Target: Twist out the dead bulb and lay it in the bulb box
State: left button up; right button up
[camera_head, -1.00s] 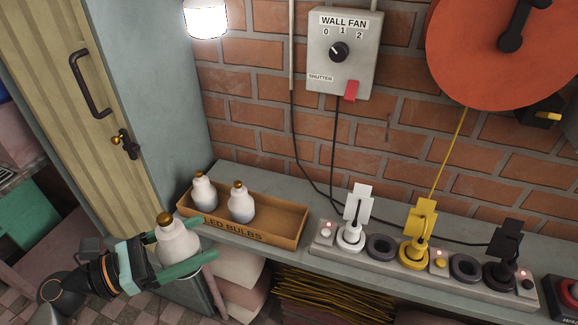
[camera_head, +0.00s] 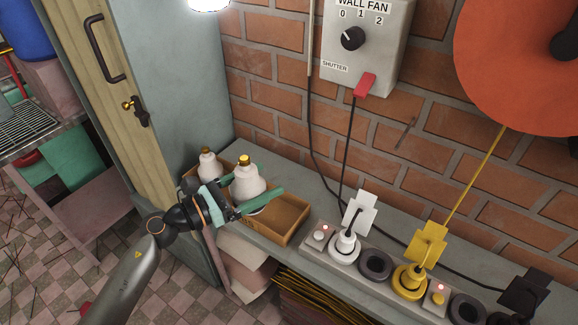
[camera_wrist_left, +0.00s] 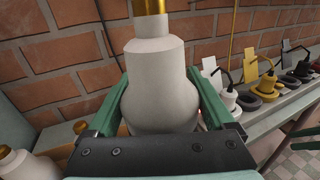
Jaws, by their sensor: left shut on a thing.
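My left gripper (camera_head: 264,186) is shut on a white bulb (camera_head: 247,188) with a gold cap. The bulb is upright, cap up, above the cardboard bulb box (camera_head: 291,222); whether it touches the box is unclear. The held bulb fills the middle of the left wrist view (camera_wrist_left: 158,85) between the green fingers. Another white bulb (camera_head: 208,168) stands in the box's left end. The gripper and held bulb hide part of the box. A lit bulb (camera_head: 208,4) glows at the top edge. Green bars at the left wrist view's right edge may be my right gripper (camera_wrist_left: 305,124).
The box stands on a grey shelf (camera_head: 310,180) against the brick wall. A power strip (camera_head: 333,248) with several plugs and cords is right of it. A wall fan switch box (camera_head: 365,45) hangs above. A cabinet door (camera_head: 100,80) stands at left.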

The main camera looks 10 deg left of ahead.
pick_arm(q)
jog(key=w+d+f+n+t+y, duration=0.2)
jog(key=w+d, duration=0.1)
jog(key=w, duration=0.5)
jog(key=f+b, duration=0.8)
jog(key=b, duration=0.1)
jog(key=shift+d+f, duration=0.1)
jog(key=shift+d, duration=0.1)
pick_arm(e)
notch_tip(320, 180, down, 7)
jog(key=w+a, duration=0.1)
jog(key=a, duration=0.2)
jog(key=shift+w+n+y, duration=0.25)
jog(key=shift+n+y, duration=0.05)
jog(key=shift+y, duration=0.1)
jog(key=shift+d, duration=0.1)
pick_arm(q)
jog(key=o, duration=0.9)
pick_arm(e)
jog(key=shift+w, duration=0.15)
pick_arm(q)
jog(key=shift+s, duration=0.1)
